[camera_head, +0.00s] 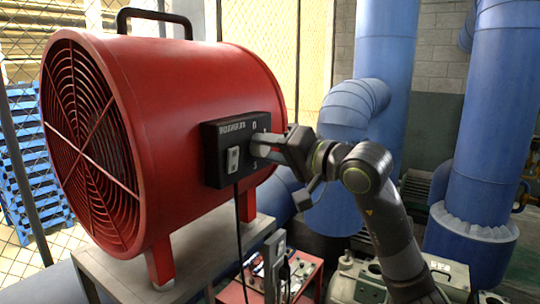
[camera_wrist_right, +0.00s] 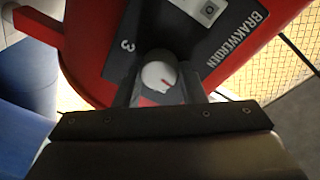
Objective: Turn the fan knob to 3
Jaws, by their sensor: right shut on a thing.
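The red drum fan (camera_head: 190,100) stands on a grey stand, with a black control box (camera_head: 225,155) on its side. The box carries a rocker switch (camera_head: 233,160) and printed marks around the knob. My right gripper (camera_head: 285,143) reaches in from the right and is shut on the knob. In the right wrist view the pale round knob (camera_wrist_right: 158,76) sits between the fingers, with a small red mark on its face. A printed 3 (camera_wrist_right: 127,45) shows up and left of the knob; the red mark does not appear to point at it. My left gripper is not in view.
Below the box is a red case (camera_head: 305,275) with fittings, and a black cable hangs from the box. Large blue pipes (camera_head: 385,60) stand behind my right arm. Grey machinery (camera_head: 360,280) lies at lower right. A wire fence and blue pallets are at left.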

